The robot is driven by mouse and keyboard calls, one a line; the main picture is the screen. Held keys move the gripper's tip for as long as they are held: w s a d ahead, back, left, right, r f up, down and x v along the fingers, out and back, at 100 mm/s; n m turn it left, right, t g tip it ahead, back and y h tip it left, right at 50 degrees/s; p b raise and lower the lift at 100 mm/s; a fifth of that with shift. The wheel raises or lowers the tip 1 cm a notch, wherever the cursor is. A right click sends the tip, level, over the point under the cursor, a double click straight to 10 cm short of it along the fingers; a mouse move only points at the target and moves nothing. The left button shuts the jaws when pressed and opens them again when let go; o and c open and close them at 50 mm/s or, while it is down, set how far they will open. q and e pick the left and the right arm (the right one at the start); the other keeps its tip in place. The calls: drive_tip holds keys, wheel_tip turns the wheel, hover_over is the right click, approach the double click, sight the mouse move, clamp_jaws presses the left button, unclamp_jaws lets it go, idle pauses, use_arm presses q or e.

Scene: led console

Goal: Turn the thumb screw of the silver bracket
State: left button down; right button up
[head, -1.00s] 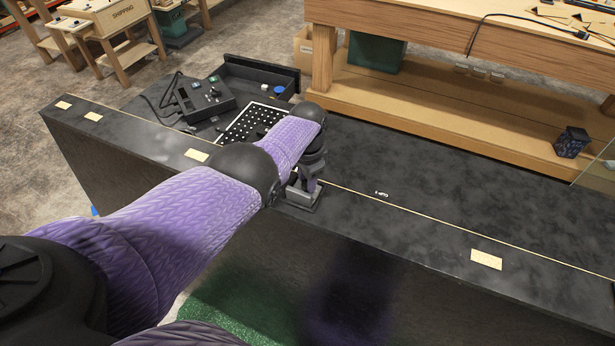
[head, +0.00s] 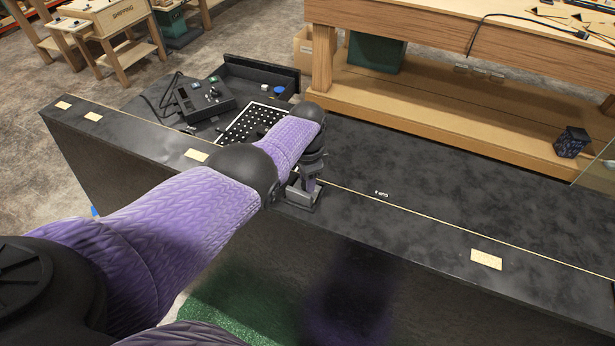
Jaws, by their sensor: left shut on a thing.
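My left arm reaches across from the left, and its gripper (head: 309,182) points down at a small grey bracket (head: 303,197) on the near edge of the black bench. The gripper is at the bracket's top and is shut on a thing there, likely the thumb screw. The screw itself is hidden behind the fingers and wrist, so I cannot see how it is turned. My right gripper is not in view.
A black console box (head: 205,98) with a cable and a perforated board (head: 252,122) lie beyond my arm. Pale labels, one at the right (head: 486,259), sit on the black bench (head: 430,190). The bench right of the gripper is largely clear.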

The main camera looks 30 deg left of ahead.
use_arm(q)
drive_tip(key=shift+w+a+r, duration=0.1)
drive_tip(key=shift+r, duration=0.05)
idle(1.3)
drive_tip(key=c, duration=0.7)
unclamp_jaws()
drive_tip(key=shift+o, duration=0.2)
wheel_tip(320, 180, up, 10)
drive_tip(key=p, duration=0.7)
drive_tip(key=shift+f, duration=0.2)
